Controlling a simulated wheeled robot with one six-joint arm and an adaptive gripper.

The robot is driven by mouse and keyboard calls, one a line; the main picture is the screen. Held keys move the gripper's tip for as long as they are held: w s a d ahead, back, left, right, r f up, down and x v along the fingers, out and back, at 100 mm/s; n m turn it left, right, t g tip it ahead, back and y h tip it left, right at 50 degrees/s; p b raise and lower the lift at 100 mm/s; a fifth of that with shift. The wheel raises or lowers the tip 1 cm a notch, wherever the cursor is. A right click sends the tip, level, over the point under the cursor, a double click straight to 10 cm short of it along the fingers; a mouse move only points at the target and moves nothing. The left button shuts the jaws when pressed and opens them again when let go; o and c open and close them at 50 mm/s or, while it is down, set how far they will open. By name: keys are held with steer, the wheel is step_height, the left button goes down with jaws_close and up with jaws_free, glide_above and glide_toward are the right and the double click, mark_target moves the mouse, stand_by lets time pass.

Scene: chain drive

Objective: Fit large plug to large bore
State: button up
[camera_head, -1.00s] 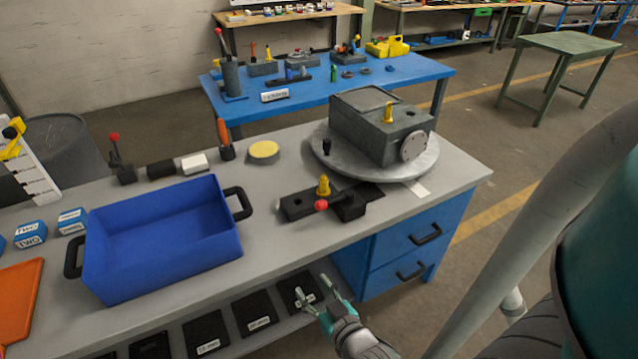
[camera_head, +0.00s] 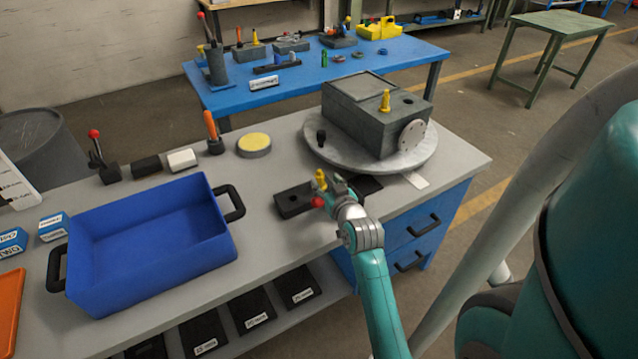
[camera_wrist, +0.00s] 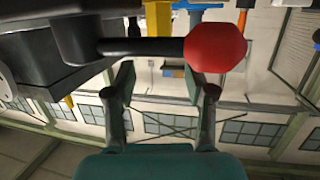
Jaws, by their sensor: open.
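A yellow plug (camera_head: 320,178) stands at the dark fixture block (camera_head: 288,203), which has a red-knobbed lever (camera_head: 317,202). My gripper (camera_head: 331,184) is just right of this plug, partly covering the fixture. In the wrist view my gripper (camera_wrist: 162,92) is open, with nothing between its fingers. The red knob (camera_wrist: 216,48) and the yellow plug (camera_wrist: 158,18) show beyond the fingers. Another yellow plug (camera_head: 385,101) stands on top of the grey housing (camera_head: 362,122), beside an open round bore (camera_head: 407,99). I cannot tell by size which plug is the large one.
The housing sits on a round grey turntable (camera_head: 318,157), with a small black knob (camera_head: 321,137) at its left. A blue tray (camera_head: 150,250) occupies the left bench. A yellow-topped disc (camera_head: 254,144) and an orange-handled tool (camera_head: 211,128) stand at the back.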

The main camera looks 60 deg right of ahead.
mark_target(320, 172)
steer(key=shift+x, duration=3.3)
steer(key=shift+r, duration=0.15)
jaws_close()
